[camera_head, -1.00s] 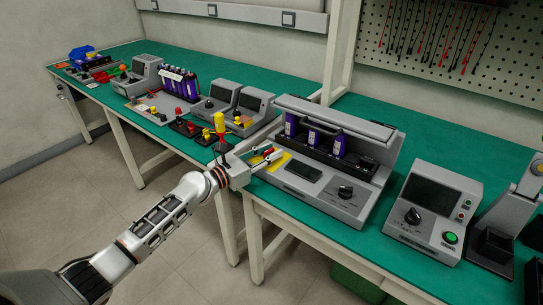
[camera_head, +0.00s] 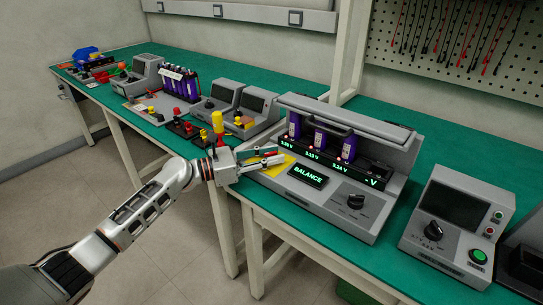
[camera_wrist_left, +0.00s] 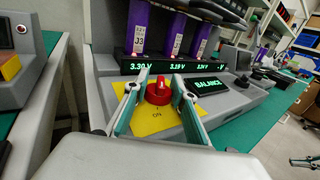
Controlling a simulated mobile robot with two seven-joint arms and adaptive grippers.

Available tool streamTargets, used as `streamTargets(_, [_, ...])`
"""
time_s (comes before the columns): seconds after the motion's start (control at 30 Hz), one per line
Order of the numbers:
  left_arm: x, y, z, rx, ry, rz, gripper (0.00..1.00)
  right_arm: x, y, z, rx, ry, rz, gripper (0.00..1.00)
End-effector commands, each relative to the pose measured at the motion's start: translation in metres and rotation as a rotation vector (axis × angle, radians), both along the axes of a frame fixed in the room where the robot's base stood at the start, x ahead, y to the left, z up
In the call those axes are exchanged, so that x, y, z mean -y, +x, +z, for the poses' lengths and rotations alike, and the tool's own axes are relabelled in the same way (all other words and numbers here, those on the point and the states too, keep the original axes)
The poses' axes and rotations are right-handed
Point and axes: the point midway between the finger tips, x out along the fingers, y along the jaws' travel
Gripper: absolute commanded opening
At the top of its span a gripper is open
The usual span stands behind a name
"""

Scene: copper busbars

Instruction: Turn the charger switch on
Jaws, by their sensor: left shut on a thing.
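The charger (camera_head: 320,205) is a large grey unit on the green bench with three purple cells in it. Its cell display (camera_wrist_left: 180,66) and a "BALANCE" panel (camera_head: 308,175) glow green. Its red rotary switch (camera_wrist_left: 158,93) sits on a yellow plate (camera_wrist_left: 155,122) marked "ON", at the charger's front left. My left gripper (camera_head: 274,158) is at this switch, shut on the red knob with one finger on each side, as the left wrist view (camera_wrist_left: 157,84) shows. In the head view the fingers mostly hide the knob. A small dark shape (camera_wrist_left: 305,161) at the wrist view's right edge may be my right gripper.
A grey tester (camera_head: 455,225) with a green button stands to the right. Several small units, including a grey monitor (camera_head: 259,106), stand to the left. A pegboard (camera_head: 450,60) with leads hangs behind.

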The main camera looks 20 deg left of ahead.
Motion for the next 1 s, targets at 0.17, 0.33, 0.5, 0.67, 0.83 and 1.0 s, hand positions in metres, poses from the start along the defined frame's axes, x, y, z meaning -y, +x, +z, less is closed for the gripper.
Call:
streamTargets(0.17, [0.000,0.000,-0.002,-0.002,0.002,0.000,0.43,0.000,0.000,0.000,0.000,0.000,0.000,0.00])
streamTargets(0.33, [0.000,0.000,-0.001,-0.001,0.001,0.000,0.43,0.000,0.000,0.000,0.000,0.000,0.000,0.00])
streamTargets(0.5, [0.000,0.000,0.000,0.000,0.001,0.001,0.43,0.000,0.002,0.001,0.005,0.001,0.001,0.00])
streamTargets(0.67, [-0.010,-0.008,-0.002,-0.001,0.002,0.001,0.43,0.000,0.001,0.001,0.004,0.001,0.001,0.00])
streamTargets(0.83, [-0.035,-0.028,-0.003,-0.003,0.003,0.002,0.43,0.000,0.001,0.001,0.003,0.001,0.000,0.00])
streamTargets(1.0, [-0.062,-0.051,-0.002,-0.002,0.005,0.001,0.43,0.000,0.001,0.001,0.002,0.001,0.000,0.00])
